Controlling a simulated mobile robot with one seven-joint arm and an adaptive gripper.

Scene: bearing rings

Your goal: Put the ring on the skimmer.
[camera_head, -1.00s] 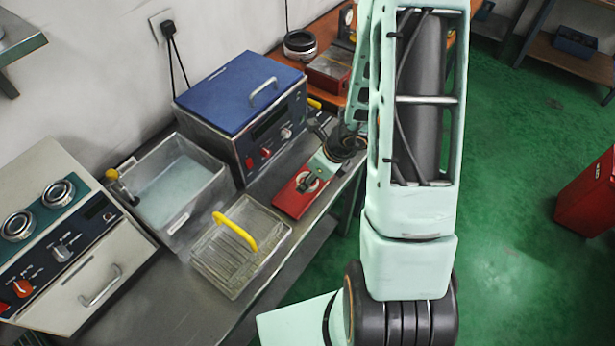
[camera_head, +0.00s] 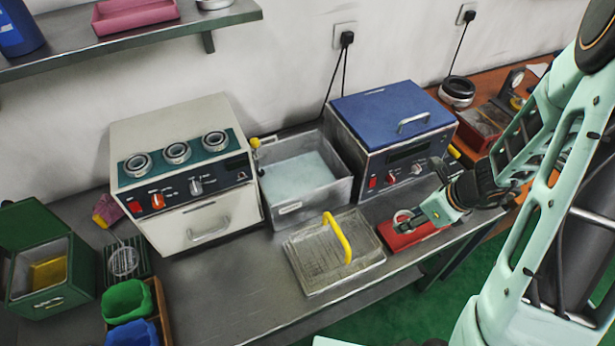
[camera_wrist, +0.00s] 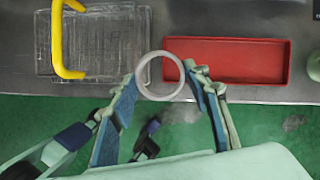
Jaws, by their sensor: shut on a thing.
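My gripper (camera_wrist: 161,78) is shut on a pale metal ring (camera_wrist: 138,76), which sits between the fingertips in the wrist view. In the head view the gripper (camera_head: 418,216) and the ring (camera_head: 397,217) are at the red tray (camera_head: 400,241), at the bench's front right. The wrist view shows the ring beside the left end of the red tray (camera_wrist: 245,61), overlapping it in the picture; the height of the ring above it is hard to tell. The skimmer (camera_head: 124,261), a round wire mesh, lies at the far left on a dark rack, well away from the gripper.
Green and blue bins (camera_head: 128,300) stand near the skimmer.

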